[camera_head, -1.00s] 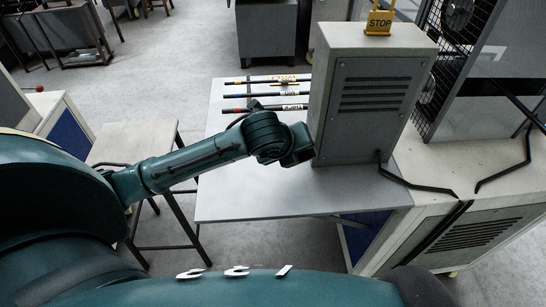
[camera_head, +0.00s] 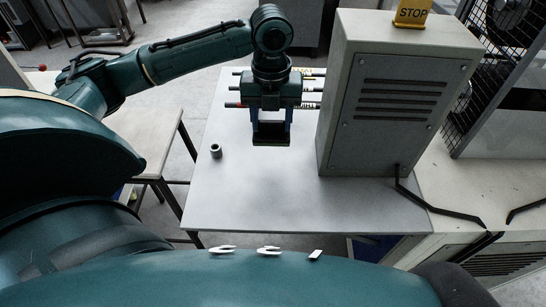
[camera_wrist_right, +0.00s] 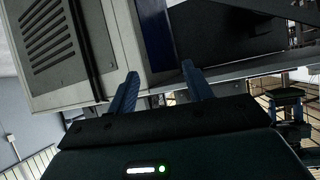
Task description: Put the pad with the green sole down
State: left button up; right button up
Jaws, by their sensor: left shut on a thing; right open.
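My left gripper (camera_head: 271,126) hangs over the middle of the light grey table (camera_head: 290,205) in the head view, its fingers pointing down. It is shut on a dark pad (camera_head: 271,140) that shows as a wide black block at the fingertips. I cannot tell how far the pad is above the table top. My right gripper (camera_wrist_right: 159,76) shows in the right wrist view, with its two blue fingers apart and nothing between them.
A small grey cylinder (camera_head: 216,151) stands on the table to the left. Several dark rods (camera_head: 232,104) lie behind the gripper, partly hidden. The table's front is clear.

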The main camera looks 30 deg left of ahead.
pick_arm(q)
jog(key=shift+f, duration=0.4)
notch_tip(320, 180, down, 8)
jog(key=shift+f+p, duration=0.1)
jog(key=shift+p, duration=0.35)
jog(key=shift+s+f, duration=0.15)
jog(key=shift+f, duration=0.25)
jog(key=shift+c, duration=0.5)
pick_arm(e)
jog(key=shift+d, duration=0.35)
pick_arm(q)
jog(key=o, duration=0.9)
jog(key=shift+f, duration=0.1)
jog(key=shift+o, duration=1)
pick_arm(e)
jog(key=shift+f, duration=0.1)
